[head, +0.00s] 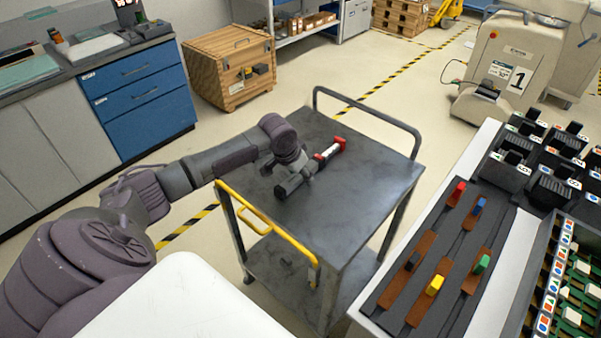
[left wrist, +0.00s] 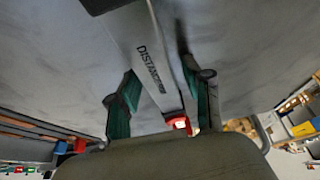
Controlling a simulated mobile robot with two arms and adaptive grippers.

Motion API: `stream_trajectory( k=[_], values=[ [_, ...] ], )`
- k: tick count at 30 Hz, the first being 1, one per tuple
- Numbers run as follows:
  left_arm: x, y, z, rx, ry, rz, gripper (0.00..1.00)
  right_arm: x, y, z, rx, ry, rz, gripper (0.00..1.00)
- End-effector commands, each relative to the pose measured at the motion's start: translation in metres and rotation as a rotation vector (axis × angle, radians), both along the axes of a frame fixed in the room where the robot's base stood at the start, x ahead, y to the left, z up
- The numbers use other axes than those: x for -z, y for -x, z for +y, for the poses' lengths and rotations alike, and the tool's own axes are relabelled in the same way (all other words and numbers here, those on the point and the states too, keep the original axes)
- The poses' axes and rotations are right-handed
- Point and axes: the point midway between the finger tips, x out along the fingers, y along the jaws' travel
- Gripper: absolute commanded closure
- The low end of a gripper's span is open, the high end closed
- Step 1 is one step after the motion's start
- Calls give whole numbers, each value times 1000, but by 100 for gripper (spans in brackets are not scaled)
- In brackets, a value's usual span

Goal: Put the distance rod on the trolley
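The distance rod (head: 330,151) is a slim bar with a red and white end. It lies at a slant on the dark top of the trolley (head: 368,190), its red end pointing to the far right. My left gripper (head: 292,186) is low over the trolley top at the rod's near part, hiding some of it. In the left wrist view the rod (left wrist: 154,68), with printed lettering, runs aslant between the two green-padded fingers (left wrist: 160,85). The fingers are apart and look open around it; contact is hard to tell. My right gripper is not in view.
The trolley has a yellow handle (head: 268,226) in front and a grey rail (head: 368,103) behind. A workbench with coloured blocks (head: 435,284) and black bins (head: 508,165) stands at right. A wooden crate (head: 230,70) and blue drawers (head: 142,95) stand at left.

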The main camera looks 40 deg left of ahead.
Motion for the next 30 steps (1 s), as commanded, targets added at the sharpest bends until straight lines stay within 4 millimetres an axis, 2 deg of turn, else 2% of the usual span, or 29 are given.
stream_trajectory(
  k=[11, 14, 24, 30],
  values=[
    [-6, 1, 1, 1, -1, -1, 46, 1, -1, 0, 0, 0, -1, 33],
    [-18, 6, 1, 0, -1, -1, 46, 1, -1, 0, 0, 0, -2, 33],
    [-84, 34, 3, 1, -3, -1, 46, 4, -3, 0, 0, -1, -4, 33],
    [-108, 43, 4, 0, -1, 0, 46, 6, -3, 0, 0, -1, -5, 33]
  ],
)
